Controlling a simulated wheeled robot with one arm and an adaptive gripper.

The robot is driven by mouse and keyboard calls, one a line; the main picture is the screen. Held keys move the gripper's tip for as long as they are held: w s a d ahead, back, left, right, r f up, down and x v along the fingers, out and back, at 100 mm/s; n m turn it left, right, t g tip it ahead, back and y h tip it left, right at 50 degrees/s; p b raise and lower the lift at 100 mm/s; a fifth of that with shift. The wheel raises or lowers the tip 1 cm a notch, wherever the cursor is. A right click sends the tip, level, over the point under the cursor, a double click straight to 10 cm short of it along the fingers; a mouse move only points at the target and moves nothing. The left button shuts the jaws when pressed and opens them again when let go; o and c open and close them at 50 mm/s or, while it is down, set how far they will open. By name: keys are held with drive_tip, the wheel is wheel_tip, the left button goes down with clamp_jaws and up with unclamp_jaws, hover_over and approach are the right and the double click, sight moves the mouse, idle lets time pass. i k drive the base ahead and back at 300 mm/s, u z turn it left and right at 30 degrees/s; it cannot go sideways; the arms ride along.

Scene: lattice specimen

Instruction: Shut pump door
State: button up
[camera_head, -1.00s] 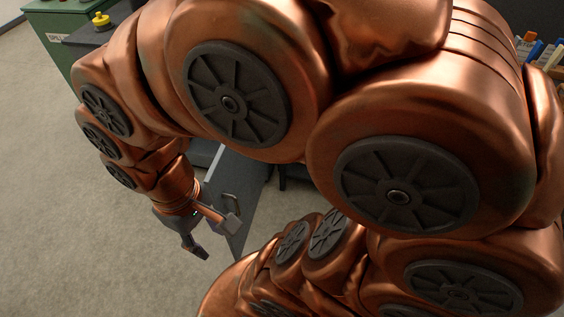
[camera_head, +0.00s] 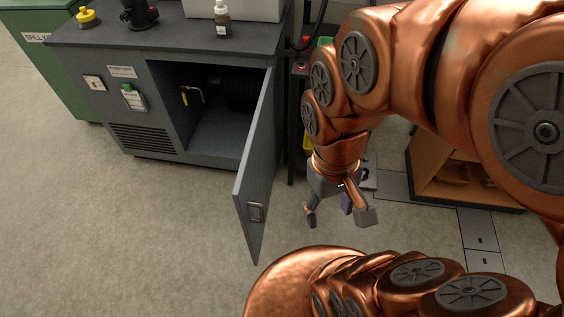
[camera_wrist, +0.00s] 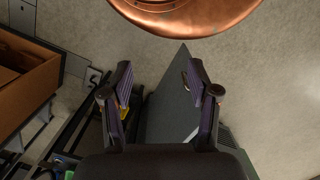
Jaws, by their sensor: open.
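The pump door (camera_head: 258,170) is a grey panel hinged at the right side of the dark grey cabinet (camera_head: 160,122). It stands wide open, swung out toward the front, with a handle (camera_head: 256,212) near its free edge. In the cabinet's dark opening a yellow-handled valve (camera_head: 186,95) shows. My gripper (camera_head: 338,215) is open and empty, to the right of the door and apart from it in the head view. In the wrist view the door (camera_wrist: 172,104) shows between and beyond the fingers (camera_wrist: 160,88).
A yellow-capped item (camera_head: 86,17), a black device (camera_head: 139,14) and a bottle (camera_head: 221,18) stand on the cabinet top. A green spill bin (camera_head: 50,60) is at left. An orange-brown open cabinet (camera_head: 462,178) is at right. The floor (camera_head: 150,235) before the cabinet is clear.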

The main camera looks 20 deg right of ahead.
sight(251, 192)
drive_tip(key=z, duration=2.8)
drive_tip(key=k, duration=1.15)
drive_tip(key=u, duration=2.55)
